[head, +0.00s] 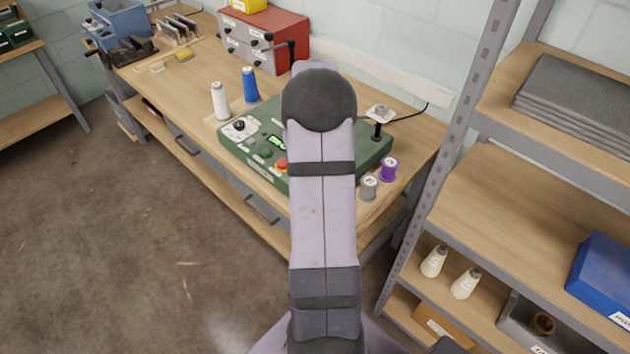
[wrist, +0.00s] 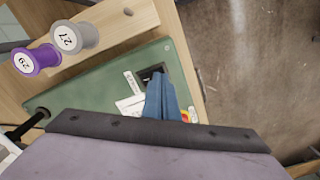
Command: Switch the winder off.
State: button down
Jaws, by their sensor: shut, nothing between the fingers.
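The winder is a green box on the workbench. In the head view its left part (head: 236,142) shows a dial, a lit display and a red button (head: 281,164); my arm covers its middle. In the wrist view its green top (wrist: 95,95) has a black switch recess (wrist: 151,72) with white labels beside it. My gripper (wrist: 158,82) is shut and empty, its blue fingers over the panel with the tips right at the switch. I cannot tell whether they touch it or which way the switch is set.
A purple spool (head: 389,168) and a grey spool (head: 369,187) stand at the winder's right end. A metal shelf post (head: 455,130) rises to the right.

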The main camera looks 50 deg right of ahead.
jog(key=shift+f+b, duration=0.5)
jog(key=shift+f, duration=0.35)
dwell(0.4)
jog(key=shift+r+p, duration=3.05)
jog(key=shift+r, duration=0.5)
